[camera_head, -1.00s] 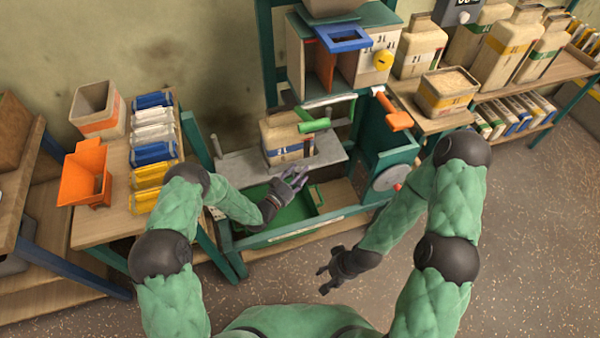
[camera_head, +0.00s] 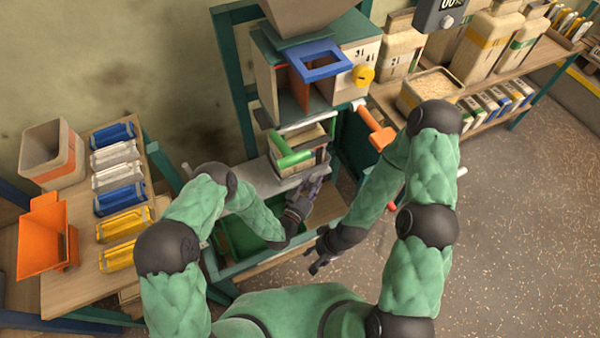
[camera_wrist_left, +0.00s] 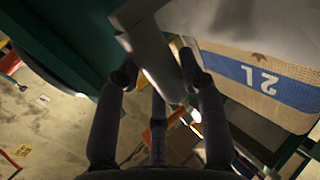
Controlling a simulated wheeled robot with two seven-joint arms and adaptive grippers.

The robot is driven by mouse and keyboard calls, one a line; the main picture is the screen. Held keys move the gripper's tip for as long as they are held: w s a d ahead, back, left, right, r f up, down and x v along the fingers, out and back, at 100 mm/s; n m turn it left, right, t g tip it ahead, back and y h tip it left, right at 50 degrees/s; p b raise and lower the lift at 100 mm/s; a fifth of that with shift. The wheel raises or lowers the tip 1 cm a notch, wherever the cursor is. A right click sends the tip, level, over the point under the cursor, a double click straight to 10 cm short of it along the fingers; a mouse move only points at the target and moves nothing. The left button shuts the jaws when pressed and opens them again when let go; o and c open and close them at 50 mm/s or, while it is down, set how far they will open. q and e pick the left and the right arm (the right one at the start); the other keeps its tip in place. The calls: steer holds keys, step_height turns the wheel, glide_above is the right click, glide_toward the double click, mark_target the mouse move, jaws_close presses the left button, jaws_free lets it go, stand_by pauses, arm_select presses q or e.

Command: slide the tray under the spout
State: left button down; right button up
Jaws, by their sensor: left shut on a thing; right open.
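A grey metal tray (camera_head: 262,172) lies across the green frame below the cabinet. A tan container (camera_head: 310,136) stands on it; the wrist view shows its blue band marked 2L (camera_wrist_left: 262,80). My left gripper (camera_head: 311,190) is at the tray's front edge, in front of the container. In the wrist view its fingers (camera_wrist_left: 160,72) are shut on a grey metal part of the tray (camera_wrist_left: 150,45). The spout's mouth is hidden under the cabinet. My right gripper (camera_head: 318,262) is open and empty, lower and nearer to me.
Above are the cabinet with a blue square frame (camera_head: 320,62) and a yellow knob (camera_head: 362,75). An orange handle (camera_head: 377,128) sticks out at the right. The left table (camera_head: 85,290) holds an orange scoop (camera_head: 45,245) and several packs. Floor at the right is clear.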

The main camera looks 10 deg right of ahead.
arm_select(q)
steer(key=shift+w+d+r, duration=0.1)
arm_select(e)
steer(key=shift+w+a, duration=0.15)
steer(key=shift+w, duration=0.1)
arm_select(q)
steer(key=c, duration=1.2)
jaws_free()
steer(key=o, duration=0.5)
steer(key=shift+d, duration=0.15)
steer(key=shift+c, duration=0.2)
steer(key=v, duration=1.2)
